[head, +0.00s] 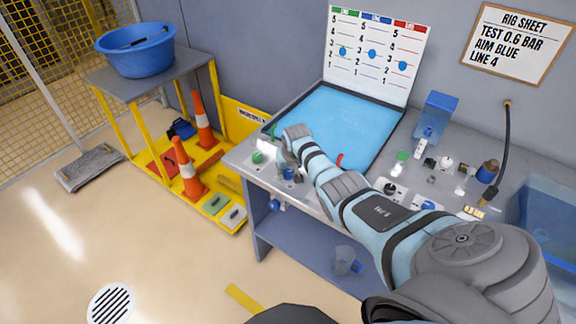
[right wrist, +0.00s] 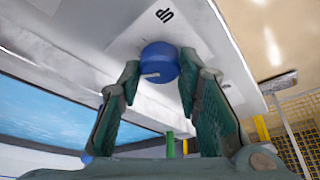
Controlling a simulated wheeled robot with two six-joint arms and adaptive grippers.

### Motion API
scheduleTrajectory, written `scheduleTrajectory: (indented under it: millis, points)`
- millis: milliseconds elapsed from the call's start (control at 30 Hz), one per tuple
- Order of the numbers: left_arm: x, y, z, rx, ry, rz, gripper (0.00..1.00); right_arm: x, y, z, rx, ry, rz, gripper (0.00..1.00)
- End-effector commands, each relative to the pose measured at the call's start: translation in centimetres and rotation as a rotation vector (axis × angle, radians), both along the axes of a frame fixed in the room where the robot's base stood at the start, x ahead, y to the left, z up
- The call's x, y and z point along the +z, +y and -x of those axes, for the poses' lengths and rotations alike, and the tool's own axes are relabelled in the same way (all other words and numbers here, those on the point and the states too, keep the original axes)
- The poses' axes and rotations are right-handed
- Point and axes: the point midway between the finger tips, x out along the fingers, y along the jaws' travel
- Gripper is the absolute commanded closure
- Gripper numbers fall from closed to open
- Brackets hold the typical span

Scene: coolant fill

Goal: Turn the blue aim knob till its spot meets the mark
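The blue aim knob (right wrist: 158,62) sits on a grey panel in the right wrist view, with a pale pointer line on its side. My right gripper (right wrist: 160,72) has one finger on each side of it, and both fingertips appear to touch it. In the head view, my right arm reaches over the bench to its front left, and its wrist largely hides the gripper and knob. The upright chart (head: 377,82) has green, blue and red columns with numbered lines. A blue spot (head: 372,54) lies near mid-height in the blue column. My left gripper is out of view.
A blue pool in a dark-framed tray (head: 352,165) lies below the chart. Several knobs and small fittings stand on the bench's right. A yellow-framed cart with a blue basin (head: 137,52) and orange cones (head: 203,122) stands left. A rig sheet (head: 517,42) reads "AIM BLUE, LINE 4".

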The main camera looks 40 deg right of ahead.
Motion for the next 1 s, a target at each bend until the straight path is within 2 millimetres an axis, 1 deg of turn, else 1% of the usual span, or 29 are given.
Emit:
scheduleTrajectory:
  millis: [33, 100, 400, 533, 667, 900, 1000]
  points:
    - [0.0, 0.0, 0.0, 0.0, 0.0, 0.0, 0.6, 0.1, 0.0, 0.0, 0.0, -0.002, 0.001, 0.6]
    - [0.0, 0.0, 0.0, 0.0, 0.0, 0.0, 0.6, 0.0, 0.0, 0.0, 0.0, -0.001, 0.0, 0.49]
    - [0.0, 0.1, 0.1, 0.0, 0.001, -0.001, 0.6, 0.1, 0.0, 0.0, 0.001, 0.0, 0.0, 0.49]
    - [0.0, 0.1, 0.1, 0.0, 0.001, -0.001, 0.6, 0.8, 0.0, 0.2, 0.001, -0.002, 0.001, 0.49]
    - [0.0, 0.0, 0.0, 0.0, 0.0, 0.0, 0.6, 2.8, 0.4, 1.0, 0.002, -0.004, 0.004, 0.49]
    - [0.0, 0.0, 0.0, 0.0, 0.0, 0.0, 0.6, 8.8, 1.4, 3.3, 0.001, -0.003, 0.003, 0.49]
    - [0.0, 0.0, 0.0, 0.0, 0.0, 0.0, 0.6, 10.3, 1.7, 3.9, 0.001, 0.0, 0.002, 0.49]
